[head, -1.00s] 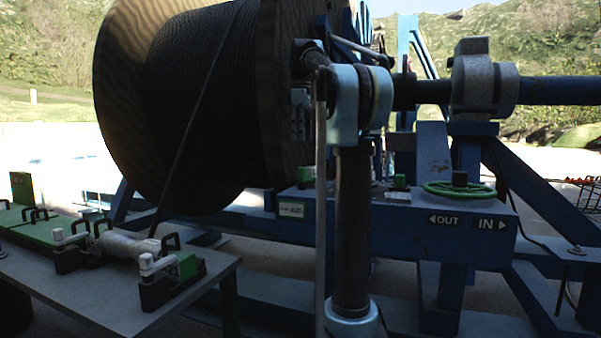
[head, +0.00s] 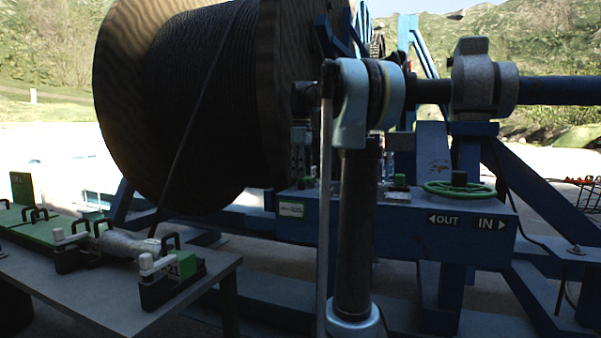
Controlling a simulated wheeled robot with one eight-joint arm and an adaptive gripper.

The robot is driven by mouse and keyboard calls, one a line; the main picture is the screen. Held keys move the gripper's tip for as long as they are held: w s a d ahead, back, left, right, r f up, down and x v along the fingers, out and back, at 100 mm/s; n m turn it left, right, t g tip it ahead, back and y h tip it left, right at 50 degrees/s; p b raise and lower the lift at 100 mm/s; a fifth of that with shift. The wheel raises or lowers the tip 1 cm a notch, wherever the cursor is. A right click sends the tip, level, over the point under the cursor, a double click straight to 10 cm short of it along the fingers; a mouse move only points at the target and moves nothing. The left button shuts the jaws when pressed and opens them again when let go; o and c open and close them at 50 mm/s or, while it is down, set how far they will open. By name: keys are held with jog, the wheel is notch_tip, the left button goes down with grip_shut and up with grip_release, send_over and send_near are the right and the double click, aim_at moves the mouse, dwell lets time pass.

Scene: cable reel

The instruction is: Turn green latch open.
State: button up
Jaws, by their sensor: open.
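A small green part (head: 310,183), likely the green latch, shows on top of the blue control box (head: 350,228), left of my upright arm link. It is small and dark, so I cannot tell its angle. My gripper (head: 299,172) points down at the left of the arm link, just above the box top and close beside the green part. It is open, with nothing visible in it. Its fingertips are dark and small, and I cannot tell whether they touch anything.
The large cable reel (head: 205,105) stands behind at the left. A grey table (head: 95,290) with green-and-black clamps stands at the front left.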

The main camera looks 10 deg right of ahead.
grip_shut()
jog(key=shift+m, duration=0.4)
jog(key=m, duration=0.8)
jog(key=shift+m, duration=0.3)
jog(key=m, duration=0.4)
jog(key=shift+m, duration=2.2)
